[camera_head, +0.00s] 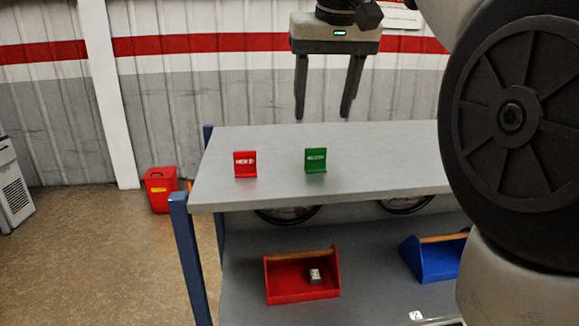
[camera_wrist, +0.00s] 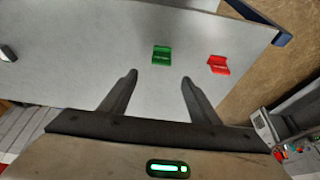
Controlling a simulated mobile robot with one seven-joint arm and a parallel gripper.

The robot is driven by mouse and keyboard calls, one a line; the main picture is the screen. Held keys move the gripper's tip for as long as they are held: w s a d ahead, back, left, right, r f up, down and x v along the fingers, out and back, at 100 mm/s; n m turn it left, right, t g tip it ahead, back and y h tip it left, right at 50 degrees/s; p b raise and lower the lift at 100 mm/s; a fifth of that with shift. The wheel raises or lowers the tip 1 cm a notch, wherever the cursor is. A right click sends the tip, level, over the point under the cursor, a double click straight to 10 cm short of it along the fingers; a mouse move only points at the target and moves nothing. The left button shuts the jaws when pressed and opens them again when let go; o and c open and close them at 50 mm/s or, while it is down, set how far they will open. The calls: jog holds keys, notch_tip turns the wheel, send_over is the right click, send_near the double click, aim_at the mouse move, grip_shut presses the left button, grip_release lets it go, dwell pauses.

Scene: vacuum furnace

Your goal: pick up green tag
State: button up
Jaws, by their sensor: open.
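The green tag (camera_head: 315,160) stands upright on the grey shelf top in the head view, with small white lettering on its face. It also shows in the wrist view (camera_wrist: 161,56), beyond and between my fingertips. A similar red tag (camera_head: 245,164) stands to its left in the head view, and to its right in the wrist view (camera_wrist: 218,64). My gripper (camera_head: 322,112) is open and empty, pointing down above the back part of the shelf top. It is apart from the green tag.
The tags stand on a grey tabletop (camera_head: 380,173) with clear room around them. On the lower shelf are a red tote (camera_head: 290,296) holding a small grey object and a blue tote (camera_head: 436,262). A red bin (camera_head: 160,190) stands on the floor at left.

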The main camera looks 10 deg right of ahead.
aim_at(316, 148)
jog(key=x, duration=0.5)
jog(key=shift+w+f, duration=0.1)
jog(key=shift+f, duration=0.25)
jog(key=shift+s+b+x, duration=0.2)
jog(key=shift+b+x, duration=0.25)
jog(key=shift+x, duration=2.3)
jog(key=shift+a+f, duration=0.1)
jog(key=c, duration=1.1)
